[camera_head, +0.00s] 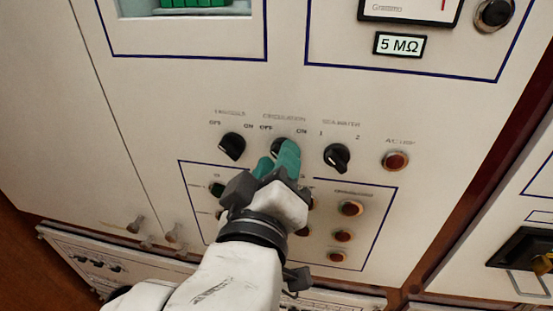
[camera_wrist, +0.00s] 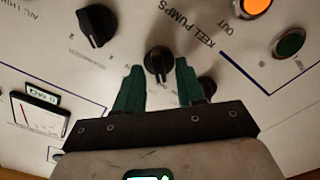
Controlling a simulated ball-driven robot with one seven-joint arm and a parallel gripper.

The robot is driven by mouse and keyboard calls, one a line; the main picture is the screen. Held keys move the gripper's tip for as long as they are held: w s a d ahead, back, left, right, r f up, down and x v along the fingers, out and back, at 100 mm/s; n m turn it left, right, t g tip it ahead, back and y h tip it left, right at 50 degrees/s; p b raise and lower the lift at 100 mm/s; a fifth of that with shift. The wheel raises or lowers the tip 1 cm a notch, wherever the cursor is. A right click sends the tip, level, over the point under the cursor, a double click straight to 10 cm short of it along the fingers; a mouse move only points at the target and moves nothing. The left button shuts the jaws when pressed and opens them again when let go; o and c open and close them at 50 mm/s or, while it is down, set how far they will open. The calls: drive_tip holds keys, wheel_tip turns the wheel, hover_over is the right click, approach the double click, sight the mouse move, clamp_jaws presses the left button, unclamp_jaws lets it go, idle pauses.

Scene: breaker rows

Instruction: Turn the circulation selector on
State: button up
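The circulation selector (camera_head: 278,147) is a black rotary knob on the cream panel, labelled OFF at its left and ON at its right. My gripper (camera_head: 276,160) is in front of it, and its teal fingers partly hide the knob. In the wrist view the selector (camera_wrist: 158,62) shows between the tips of my gripper (camera_wrist: 159,68). The fingers are apart, with a visible gap on each side of the knob. Contact is not visible. Its pointer setting is hard to tell in the head view.
A similar black knob (camera_head: 232,146) is close on the left, and the sea water knob (camera_head: 336,157) is on the right. A red-brown button (camera_head: 395,161) is farther right. Several round buttons (camera_head: 351,208) lie below, partly behind my gripper.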

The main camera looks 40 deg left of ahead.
clamp_jaws()
idle(0.3)
drive_tip(key=shift+f+m+b, duration=0.15)
drive_tip(key=shift+m+b, duration=0.15)
drive_tip(key=shift+b, duration=0.2)
drive_tip(key=m+b, duration=0.7)
drive_tip(key=m, duration=0.1)
drive_tip(key=m+b, duration=0.7)
drive_tip(key=m, duration=0.2)
drive_tip(key=shift+w+d, duration=0.1)
drive_tip(key=shift+d, duration=0.1)
drive_tip(key=shift+m+b, duration=0.3)
unclamp_jaws()
